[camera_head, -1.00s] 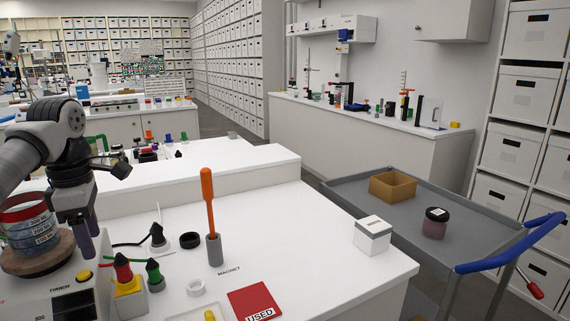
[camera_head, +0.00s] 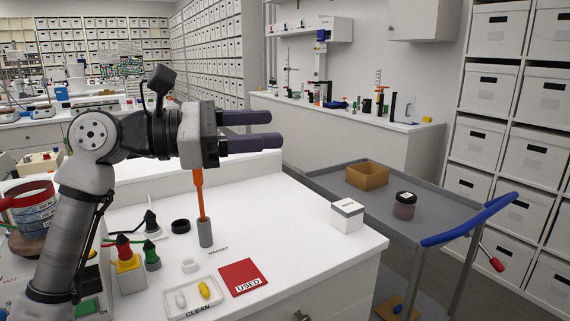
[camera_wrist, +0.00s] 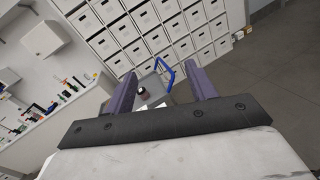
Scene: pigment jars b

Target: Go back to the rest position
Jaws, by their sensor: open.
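My gripper (camera_head: 272,131) is raised above the white bench and points to the right. Its two dark fingers are apart with nothing between them. In the wrist view the open fingers (camera_wrist: 161,92) frame the distant cart and the box shelves. The orange-handled magnet rod (camera_head: 198,190) stands upright in its grey holder, behind my gripper's body in the head view, its top hidden.
The white bench (camera_head: 290,235) carries a white box (camera_head: 347,214), a red USED card (camera_head: 243,277) and a tray marked CLEAN (camera_head: 208,297). A grey cart (camera_head: 440,215) holds a cardboard box (camera_head: 367,175) and a dark-lidded jar (camera_head: 405,205). Space above the cart is free.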

